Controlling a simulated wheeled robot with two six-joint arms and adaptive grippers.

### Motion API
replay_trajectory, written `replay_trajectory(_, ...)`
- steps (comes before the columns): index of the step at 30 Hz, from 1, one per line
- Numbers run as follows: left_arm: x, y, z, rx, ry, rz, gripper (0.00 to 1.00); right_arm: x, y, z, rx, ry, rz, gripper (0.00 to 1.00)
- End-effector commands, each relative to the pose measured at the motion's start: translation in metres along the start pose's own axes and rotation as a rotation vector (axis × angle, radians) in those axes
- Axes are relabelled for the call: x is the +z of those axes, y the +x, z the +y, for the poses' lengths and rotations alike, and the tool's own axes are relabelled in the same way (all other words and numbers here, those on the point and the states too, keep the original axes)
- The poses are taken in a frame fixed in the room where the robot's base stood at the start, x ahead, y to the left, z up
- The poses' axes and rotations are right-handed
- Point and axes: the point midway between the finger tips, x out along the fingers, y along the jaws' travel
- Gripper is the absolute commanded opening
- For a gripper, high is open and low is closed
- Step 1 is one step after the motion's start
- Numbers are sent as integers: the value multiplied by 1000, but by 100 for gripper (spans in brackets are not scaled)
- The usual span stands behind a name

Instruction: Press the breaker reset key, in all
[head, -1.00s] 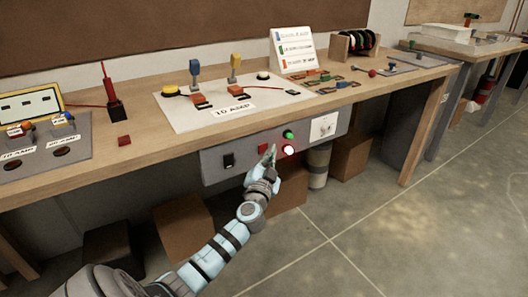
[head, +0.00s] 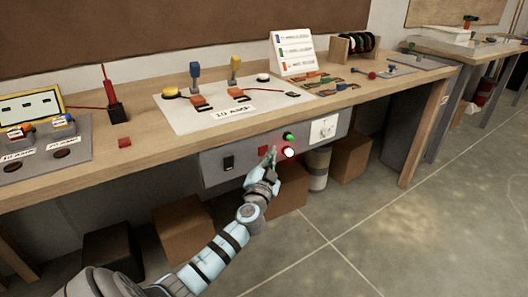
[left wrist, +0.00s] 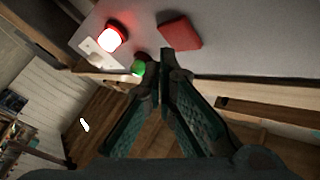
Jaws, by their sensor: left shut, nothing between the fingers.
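The grey control panel (head: 212,172) hangs under the bench's front edge. It carries a red square key (head: 263,150), which I take as the breaker reset key, though I see no readable label on it. My left gripper (head: 270,154) is shut and empty in front of the panel, between the key and the lamp. In the left wrist view the shut fingertips (left wrist: 163,60) are close to the red key (left wrist: 180,31); contact cannot be told. My right gripper is out of view.
A black rocker switch (head: 228,162) and a white plate with a knob (head: 322,129) are also on the panel. The wooden bench top (head: 140,142) overhangs it. Brown boxes (head: 183,231) stand beneath. The floor in front is clear.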

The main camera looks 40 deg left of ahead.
Motion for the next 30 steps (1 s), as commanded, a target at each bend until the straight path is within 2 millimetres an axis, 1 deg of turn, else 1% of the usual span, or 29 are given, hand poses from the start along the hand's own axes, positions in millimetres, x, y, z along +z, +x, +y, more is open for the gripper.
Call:
replay_trajectory(10,0,0,0,0,0,0,0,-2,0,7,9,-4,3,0)
replay_trajectory(17,4,5,-3,-1,2,0,0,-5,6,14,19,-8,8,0)
replay_trajectory(24,4,6,-4,0,0,0,0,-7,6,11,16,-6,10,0)
replay_trajectory(27,4,6,-4,0,0,0,0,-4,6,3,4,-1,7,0)
replay_trajectory(30,5,6,-5,0,0,0,0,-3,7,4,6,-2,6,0)
